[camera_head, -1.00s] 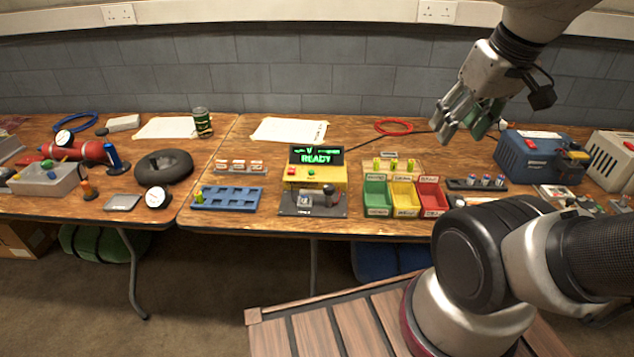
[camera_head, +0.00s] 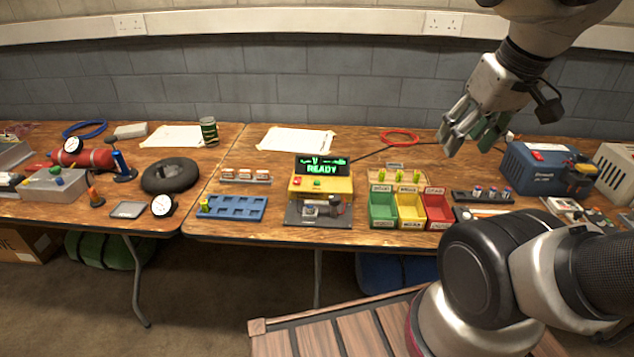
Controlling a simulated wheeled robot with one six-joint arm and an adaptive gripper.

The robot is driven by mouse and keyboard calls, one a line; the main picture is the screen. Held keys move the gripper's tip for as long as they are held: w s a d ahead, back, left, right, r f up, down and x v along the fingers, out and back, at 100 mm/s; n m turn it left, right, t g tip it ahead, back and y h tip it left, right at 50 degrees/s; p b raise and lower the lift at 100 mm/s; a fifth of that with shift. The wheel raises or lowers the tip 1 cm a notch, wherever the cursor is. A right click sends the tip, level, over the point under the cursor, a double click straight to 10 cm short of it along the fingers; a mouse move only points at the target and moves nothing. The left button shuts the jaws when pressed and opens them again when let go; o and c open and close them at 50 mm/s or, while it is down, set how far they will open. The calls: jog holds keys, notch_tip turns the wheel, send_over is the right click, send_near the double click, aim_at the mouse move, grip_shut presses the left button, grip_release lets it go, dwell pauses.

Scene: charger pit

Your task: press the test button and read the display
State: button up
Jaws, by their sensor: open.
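The yellow tester (camera_head: 338,186) stands on a dark base near the middle of the table. Its black display (camera_head: 321,166) reads "READY" in green, with a "V" line above it. On its front are a red button (camera_head: 296,182) and a green button (camera_head: 317,183); their labels are too small to read, so I cannot tell which is the test button. My gripper (camera_head: 462,143) hangs above the table's right part, fingers apart and empty, well right of the tester and apart from it.
Green (camera_head: 382,223), yellow (camera_head: 411,223) and red (camera_head: 438,222) bins stand right of the tester. A blue tray (camera_head: 232,208) with one cell in it lies left. A blue machine (camera_head: 537,172) stands at the right. A paper sheet (camera_head: 297,140) and red ring (camera_head: 400,137) lie behind.

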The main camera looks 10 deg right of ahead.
grip_shut()
dwell(1.2)
